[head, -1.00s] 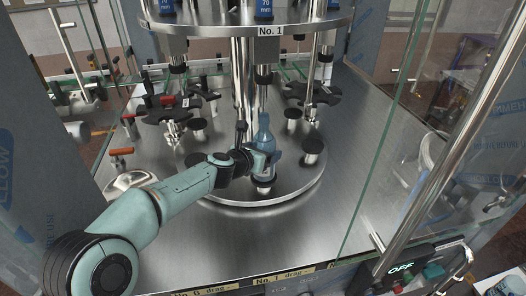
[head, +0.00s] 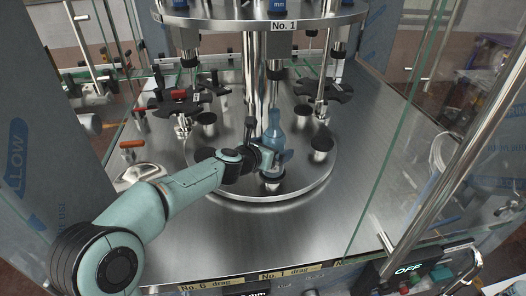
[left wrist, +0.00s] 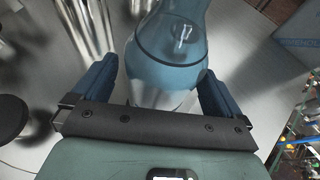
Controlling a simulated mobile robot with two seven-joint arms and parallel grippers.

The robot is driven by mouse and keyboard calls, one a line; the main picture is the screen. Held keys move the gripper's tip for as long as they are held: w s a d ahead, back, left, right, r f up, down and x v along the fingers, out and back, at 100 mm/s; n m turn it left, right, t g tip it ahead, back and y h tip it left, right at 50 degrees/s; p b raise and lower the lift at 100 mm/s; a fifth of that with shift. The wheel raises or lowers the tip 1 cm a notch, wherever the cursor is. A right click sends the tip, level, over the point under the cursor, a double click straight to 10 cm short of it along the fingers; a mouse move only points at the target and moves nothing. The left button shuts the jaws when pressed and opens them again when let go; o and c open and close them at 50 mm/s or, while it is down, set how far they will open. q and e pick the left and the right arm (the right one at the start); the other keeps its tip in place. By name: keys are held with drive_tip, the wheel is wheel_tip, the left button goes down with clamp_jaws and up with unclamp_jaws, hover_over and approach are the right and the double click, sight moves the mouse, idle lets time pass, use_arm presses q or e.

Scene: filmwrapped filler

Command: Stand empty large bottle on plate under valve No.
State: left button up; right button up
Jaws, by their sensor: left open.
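A translucent blue bottle (head: 273,133) stands upright on a small round plate (head: 271,186) at the front of the round steel turntable (head: 310,180), below the valve column (head: 275,72) near the "No. 1" label (head: 284,25). My left gripper (head: 273,157) is open around the bottle's body, which partly hides behind it. In the left wrist view, the blue fingers of the left gripper (left wrist: 160,90) stand on either side of the bottle (left wrist: 172,58). The contents of the bottle cannot be told. My right gripper is not in view.
Black star-shaped knobs (head: 177,103) and several black plates stand around the turntable. A glass panel (head: 402,130) and a steel rail (head: 440,185) border the right side. The steel deck (head: 350,140) right of the turntable is bare. A control box (head: 420,270) reads OFF.

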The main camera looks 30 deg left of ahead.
use_arm(q)
drive_tip(key=p+v, duration=0.2)
drive_tip(key=v, duration=1)
drive_tip(key=shift+s+r+p, duration=0.2)
drive_tip(key=shift+s+p, duration=0.1)
drive_tip(key=shift+p, duration=0.05)
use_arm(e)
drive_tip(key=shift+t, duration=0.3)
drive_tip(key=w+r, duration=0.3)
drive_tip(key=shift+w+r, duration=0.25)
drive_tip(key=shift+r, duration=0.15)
